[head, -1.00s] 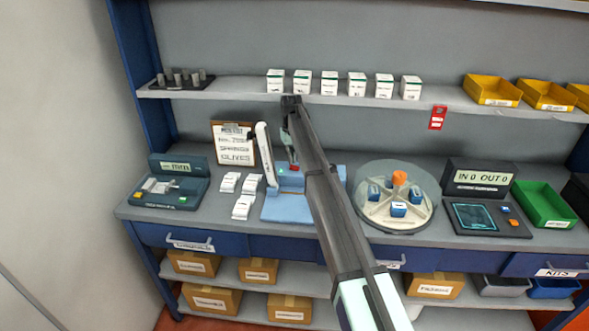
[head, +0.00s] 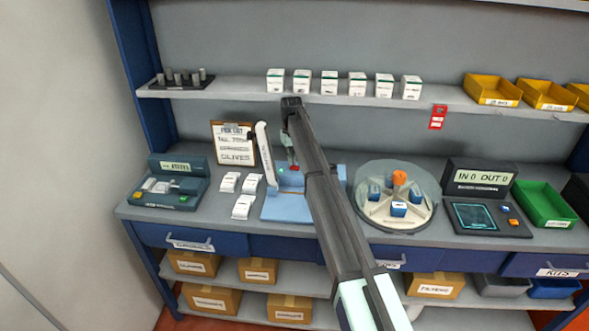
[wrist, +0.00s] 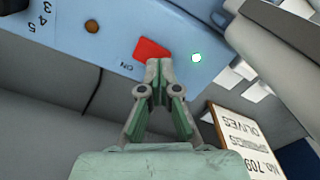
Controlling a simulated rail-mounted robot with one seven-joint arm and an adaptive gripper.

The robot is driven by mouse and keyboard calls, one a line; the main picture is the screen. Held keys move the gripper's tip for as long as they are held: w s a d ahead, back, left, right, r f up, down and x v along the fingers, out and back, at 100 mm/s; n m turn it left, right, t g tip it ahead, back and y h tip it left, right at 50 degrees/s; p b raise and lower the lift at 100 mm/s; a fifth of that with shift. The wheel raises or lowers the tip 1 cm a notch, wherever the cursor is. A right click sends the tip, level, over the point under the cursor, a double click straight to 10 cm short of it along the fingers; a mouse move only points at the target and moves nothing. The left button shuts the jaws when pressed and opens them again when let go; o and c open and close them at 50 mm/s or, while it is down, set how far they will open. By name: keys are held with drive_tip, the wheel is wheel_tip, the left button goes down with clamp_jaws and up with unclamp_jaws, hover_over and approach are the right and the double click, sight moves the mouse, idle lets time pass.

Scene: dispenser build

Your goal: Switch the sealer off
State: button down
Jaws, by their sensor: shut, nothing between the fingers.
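The sealer (head: 285,208) is a light-blue machine with a raised white arm (head: 265,155), standing on the bench left of the turntable. In the head view my gripper (head: 292,163) is small and partly hidden by my arm.
The round turntable (head: 425,215) with blue pieces is to the right. A shelf (head: 225,92) with small white cartons runs above the bench.

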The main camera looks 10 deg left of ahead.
sight(292, 167)
drive_tip(key=shift+f, duration=0.9)
idle(0.4)
drive_tip(key=shift+r, duration=0.1)
drive_tip(key=shift+r+p, duration=1.1)
drive_tip(key=shift+r, duration=2.35)
drive_tip(key=shift+f, duration=0.1)
